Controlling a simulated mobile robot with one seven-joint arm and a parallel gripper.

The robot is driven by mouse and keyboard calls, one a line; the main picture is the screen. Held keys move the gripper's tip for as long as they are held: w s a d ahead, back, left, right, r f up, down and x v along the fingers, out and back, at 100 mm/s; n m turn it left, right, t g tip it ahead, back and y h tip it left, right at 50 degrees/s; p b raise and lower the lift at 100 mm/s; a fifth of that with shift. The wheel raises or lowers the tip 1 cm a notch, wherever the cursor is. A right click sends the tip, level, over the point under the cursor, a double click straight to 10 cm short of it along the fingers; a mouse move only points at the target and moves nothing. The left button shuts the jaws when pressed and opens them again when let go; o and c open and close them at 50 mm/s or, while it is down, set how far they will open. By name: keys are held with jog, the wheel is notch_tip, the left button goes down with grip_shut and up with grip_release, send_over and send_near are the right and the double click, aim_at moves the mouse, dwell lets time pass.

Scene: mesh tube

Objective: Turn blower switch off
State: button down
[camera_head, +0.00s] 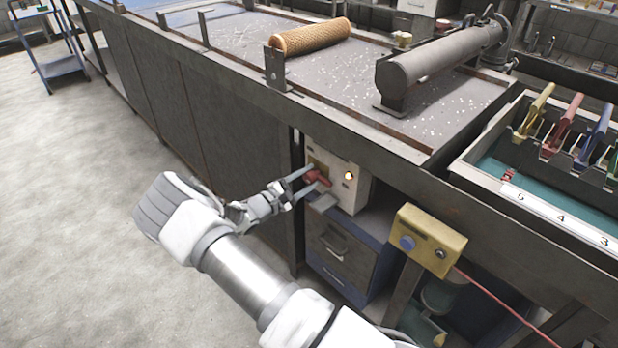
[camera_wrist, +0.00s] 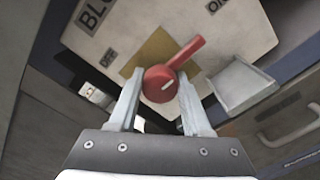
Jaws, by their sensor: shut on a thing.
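The blower switch (camera_head: 318,177) is a red rotary knob with a lever on a cream control box (camera_head: 345,192) under the bench. In the wrist view the red switch (camera_wrist: 162,84) sits on a tan plate, its lever pointing up and right, toward the "ON" label (camera_wrist: 217,5). The "OFF" label (camera_wrist: 108,57) is at left. My gripper (camera_head: 309,178) reaches the box front. In the wrist view my gripper (camera_wrist: 161,88) has one finger on each side of the round knob, shut on it.
A metal ledge (camera_wrist: 243,84) juts from the box just right of my fingers. A drawer cabinet (camera_head: 340,254) stands below. A yellow box (camera_head: 430,240) with a blue button hangs at right. The bench (camera_head: 215,117) overhangs above; open floor (camera_head: 80,190) lies left.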

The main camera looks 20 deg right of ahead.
jog(key=n+p, duration=0.1)
jog(key=n, duration=0.3)
jog(key=shift+n+p, duration=0.3)
jog(key=shift+p, duration=0.05)
jog(key=n+p, duration=0.1)
jog(key=n, duration=0.3)
jog(key=shift+n, duration=0.3)
jog(key=n+p, duration=0.1)
jog(key=n, duration=0.3)
jog(key=shift+n+p, duration=0.35)
jog(key=shift+n, duration=2.05)
jog(key=shift+c, duration=1.7)
grip_release()
jog(key=shift+a, duration=0.1)
jog(key=p+v, duration=0.1)
jog(key=v, duration=1.6)
jog(key=shift+a+p, duration=0.2)
jog(key=shift+p, duration=0.15)
